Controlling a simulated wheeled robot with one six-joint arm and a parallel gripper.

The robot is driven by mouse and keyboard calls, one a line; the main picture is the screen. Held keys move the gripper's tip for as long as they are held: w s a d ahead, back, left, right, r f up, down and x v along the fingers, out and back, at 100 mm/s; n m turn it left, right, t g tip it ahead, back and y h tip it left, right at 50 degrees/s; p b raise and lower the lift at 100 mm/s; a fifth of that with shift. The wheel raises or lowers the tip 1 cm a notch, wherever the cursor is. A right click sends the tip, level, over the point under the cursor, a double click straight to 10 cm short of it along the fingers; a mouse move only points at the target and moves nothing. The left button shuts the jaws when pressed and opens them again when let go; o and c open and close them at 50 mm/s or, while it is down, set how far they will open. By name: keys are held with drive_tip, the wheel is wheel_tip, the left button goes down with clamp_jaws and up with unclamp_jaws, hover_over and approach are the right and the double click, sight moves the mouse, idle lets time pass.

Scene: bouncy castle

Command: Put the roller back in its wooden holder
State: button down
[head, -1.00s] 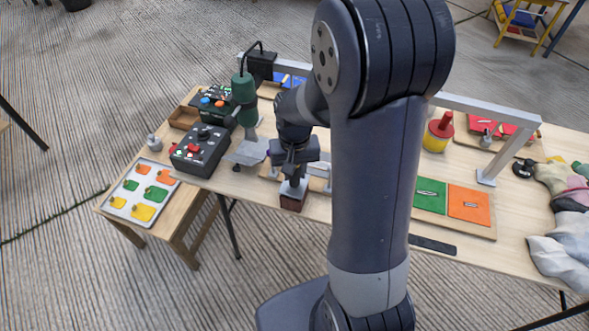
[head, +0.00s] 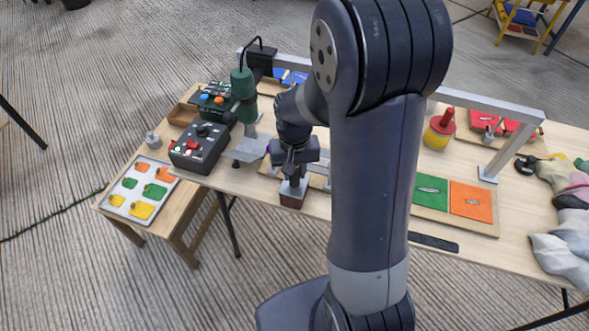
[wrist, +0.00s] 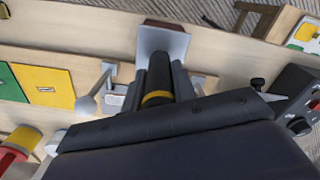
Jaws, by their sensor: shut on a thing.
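My gripper (head: 294,175) points down over the front edge of the workbench, shut on the roller. The roller (head: 291,200) has a dark red-brown drum and a grey metal frame. In the wrist view its grey frame (wrist: 163,40) and black handle with a yellow band show, the handle between the dark fingers (wrist: 158,80). A light wooden board with pale uprights (head: 318,182), apparently the holder, lies just behind my gripper. In the wrist view a grey upright (wrist: 108,76) stands on either side of the fingers. Much of the board is hidden by my gripper and arm.
Left of my gripper stand a green drill press (head: 243,90) with a grey plate and a black control box (head: 200,148). A grey metal frame (head: 500,155) spans the bench. Green and orange panels (head: 450,200) lie right. A low side table (head: 175,225) holds a colour tray.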

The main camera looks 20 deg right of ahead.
drive_tip(key=c, duration=1.1)
unclamp_jaws()
drive_tip(key=shift+o, duration=0.5)
drive_tip(key=o, duration=0.6)
drive_tip(key=shift+c, duration=0.2)
drive_tip(key=shift+r, duration=0.1)
drive_tip(key=shift+r+p, duration=3.2)
drive_tip(key=shift+r, duration=0.8)
drive_tip(key=shift+f, duration=0.25)
